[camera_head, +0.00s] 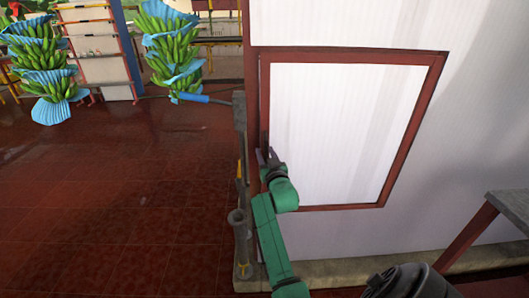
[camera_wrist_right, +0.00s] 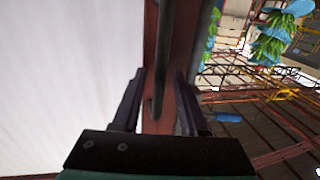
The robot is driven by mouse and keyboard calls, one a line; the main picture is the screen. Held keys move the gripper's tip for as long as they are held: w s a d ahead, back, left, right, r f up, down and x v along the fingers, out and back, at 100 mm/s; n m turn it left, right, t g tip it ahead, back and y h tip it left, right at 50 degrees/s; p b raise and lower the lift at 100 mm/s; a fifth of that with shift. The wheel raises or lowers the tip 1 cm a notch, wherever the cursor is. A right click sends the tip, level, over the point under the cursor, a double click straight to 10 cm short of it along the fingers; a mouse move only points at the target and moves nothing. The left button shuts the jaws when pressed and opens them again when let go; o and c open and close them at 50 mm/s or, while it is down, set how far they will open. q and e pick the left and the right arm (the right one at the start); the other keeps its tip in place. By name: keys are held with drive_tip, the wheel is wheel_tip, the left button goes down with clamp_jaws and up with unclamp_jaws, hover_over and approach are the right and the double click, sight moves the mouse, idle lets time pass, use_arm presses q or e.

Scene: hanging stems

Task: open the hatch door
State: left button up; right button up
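The hatch door (camera_head: 345,130) is a white ribbed panel in a red-brown frame (camera_head: 412,125), set in a white wall. It looks shut, flush with the wall. My right gripper (camera_head: 267,156), on a green arm, is at the door's left edge, a little below mid-height. In the right wrist view, its two dark fingers (camera_wrist_right: 159,78) are apart, on either side of a red-brown upright. A dark bar, seemingly the handle (camera_wrist_right: 165,35), runs along this upright and down toward the gap. Whether the fingers touch it cannot be told. My left gripper is not in view.
Banana bunches (camera_head: 172,50) with blue covers hang at the back left. A grey-topped table (camera_head: 510,205) is at the right. The red tiled floor (camera_head: 120,190) at the left is clear.

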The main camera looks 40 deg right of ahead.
drive_tip(key=c, duration=0.5)
clamp_jaws()
drive_tip(key=shift+f, duration=0.1)
idle(0.6)
